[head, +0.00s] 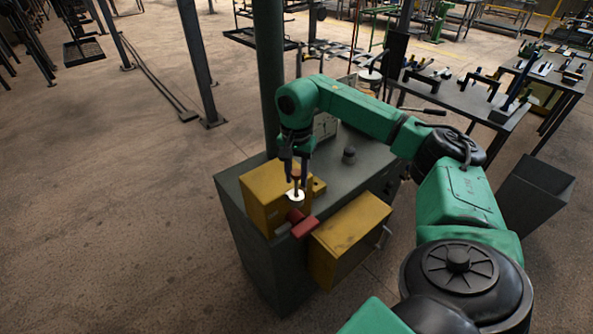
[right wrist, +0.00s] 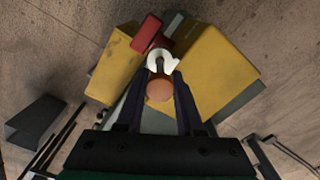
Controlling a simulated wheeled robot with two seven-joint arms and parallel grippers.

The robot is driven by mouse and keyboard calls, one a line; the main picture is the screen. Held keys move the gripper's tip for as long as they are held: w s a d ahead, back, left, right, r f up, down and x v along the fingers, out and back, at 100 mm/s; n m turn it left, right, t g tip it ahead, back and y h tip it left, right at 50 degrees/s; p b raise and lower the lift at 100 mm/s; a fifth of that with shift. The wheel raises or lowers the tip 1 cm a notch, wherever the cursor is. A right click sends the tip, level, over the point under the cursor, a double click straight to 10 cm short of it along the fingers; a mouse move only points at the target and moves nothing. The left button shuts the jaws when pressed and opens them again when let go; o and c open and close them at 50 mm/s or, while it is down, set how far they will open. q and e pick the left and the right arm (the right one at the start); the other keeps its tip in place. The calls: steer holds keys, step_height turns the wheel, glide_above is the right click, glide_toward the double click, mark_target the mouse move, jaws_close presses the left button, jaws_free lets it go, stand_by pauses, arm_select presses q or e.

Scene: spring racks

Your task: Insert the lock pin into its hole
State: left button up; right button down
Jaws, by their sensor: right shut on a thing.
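My right gripper (head: 296,182) points down over the grey cabinet, with its fingers shut on the lock pin. The pin's round copper-brown head (right wrist: 160,90) sits between the two fingertips in the right wrist view. A thin shaft leads from the head towards a white ring-like piece (right wrist: 161,59), also visible in the head view (head: 295,197). The pin tip and the hole are hidden, so I cannot tell whether the tip is above or inside the ring. A red block (head: 305,227) lies just beyond the white piece. My left gripper is out of view.
Yellow boxes (head: 262,196) (head: 352,238) flank the white piece on the grey cabinet (head: 228,192). A green post (head: 268,70) rises behind it. A dark workbench (head: 455,95) with tools stands back right. Open floor lies left.

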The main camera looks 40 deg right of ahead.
steer(key=shift+f+b, duration=1.5)
steer(key=shift+f, duration=0.75)
steer(key=shift+c, duration=2.3)
jaws_free()
step_height(320, 180, up, 8)
steer(key=shift+f+b, duration=0.25)
steer(key=shift+b, duration=0.5)
step_height(320, 180, up, 7)
steer(key=p, duration=0.3)
glide_above(296, 194)
steer(key=shift+w+d+r, duration=0.15)
steer(key=shift+d, duration=0.05)
steer(key=shift+b, duration=0.3)
